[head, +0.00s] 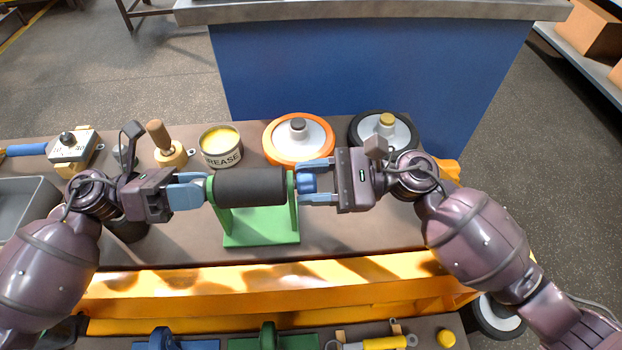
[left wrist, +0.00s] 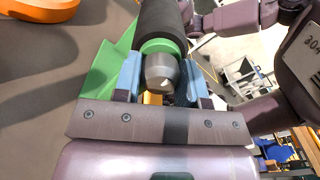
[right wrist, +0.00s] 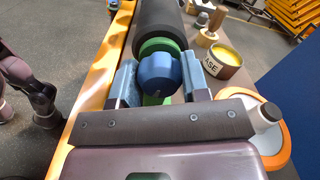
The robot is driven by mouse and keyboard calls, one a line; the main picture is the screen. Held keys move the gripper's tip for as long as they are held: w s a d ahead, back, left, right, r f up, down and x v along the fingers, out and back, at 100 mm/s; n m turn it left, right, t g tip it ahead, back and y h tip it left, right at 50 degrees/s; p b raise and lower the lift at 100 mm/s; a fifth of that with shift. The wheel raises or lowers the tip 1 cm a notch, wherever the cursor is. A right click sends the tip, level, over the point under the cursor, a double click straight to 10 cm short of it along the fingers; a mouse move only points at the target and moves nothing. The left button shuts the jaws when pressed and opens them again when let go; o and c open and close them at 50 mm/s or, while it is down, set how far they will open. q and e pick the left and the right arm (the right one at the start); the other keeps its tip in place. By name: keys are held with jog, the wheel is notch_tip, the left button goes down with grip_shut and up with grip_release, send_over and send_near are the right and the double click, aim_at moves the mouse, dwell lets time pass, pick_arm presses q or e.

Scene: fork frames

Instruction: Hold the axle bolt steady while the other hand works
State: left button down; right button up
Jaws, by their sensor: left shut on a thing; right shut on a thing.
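A black roller (head: 250,187) lies level across a green stand (head: 262,228) on the bench. The axle bolt's grey metal end (left wrist: 160,72) sticks out at the roller's left side. My left gripper (head: 206,190) is shut on that end, its blue fingers on either side of it. A rounded blue cap (right wrist: 158,74) sits at the roller's right side, outside the green upright. My right gripper (head: 305,184) is shut on the blue cap. The bolt's shaft inside the roller is hidden.
Behind the stand are a grease tin (head: 221,146), an orange-rimmed wheel (head: 327,139), a black-rimmed wheel (head: 407,135) and a wooden-handled tool (head: 160,138). A grey tray (head: 42,205) and a switch box (head: 76,150) are at left. An orange beam (head: 250,287) edges the bench front.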

pick_arm(q)
jog(key=shift+d, duration=0.1)
pick_arm(e)
jog(key=shift+a, duration=0.1)
jog(key=o, duration=0.9)
jog(key=shift+o, duration=0.2)
jog(key=d, duration=1.2)
jog(key=shift+d, duration=0.1)
jog(key=d, duration=1.2)
pick_arm(q)
jog(key=c, duration=0.6)
grip_release()
pick_arm(e)
jog(key=shift+a, duration=0.1)
